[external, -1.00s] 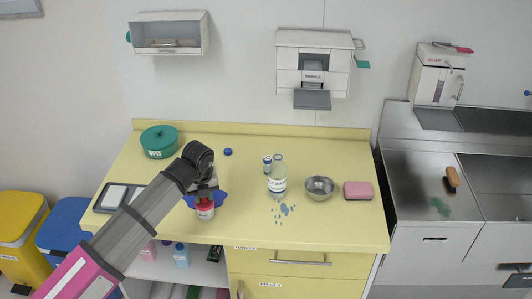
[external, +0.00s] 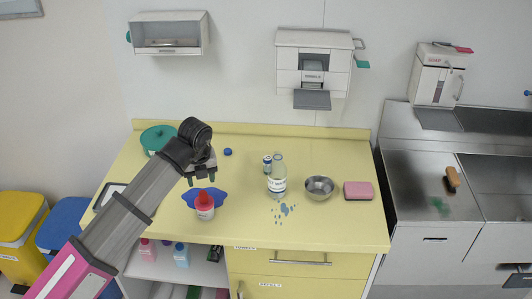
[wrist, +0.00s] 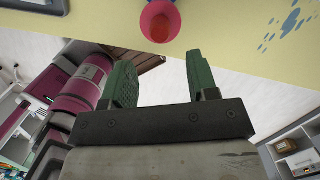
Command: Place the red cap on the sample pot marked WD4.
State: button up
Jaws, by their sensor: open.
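The red cap (external: 204,196) sits upright on top of a white-and-red sample pot (external: 204,213) near the front left of the yellow counter. The pot's label is too small to read. In the wrist view a round red-pink thing (wrist: 158,24), seemingly this cap, shows beyond the fingertips. My gripper (external: 201,180) is open and empty, just above and behind the cap in the external view. In the wrist view its two green fingers (wrist: 160,65) stand wide apart with nothing between them. I cannot tell how tightly the cap sits.
A green pot (external: 153,137) is behind my arm.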

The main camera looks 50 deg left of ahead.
jog(key=shift+s+d+r, duration=0.1)
jog(key=shift+d+r, duration=0.05)
jog(key=shift+r, duration=0.85)
jog(key=shift+d+r, duration=0.1)
jog(key=shift+r, duration=0.85)
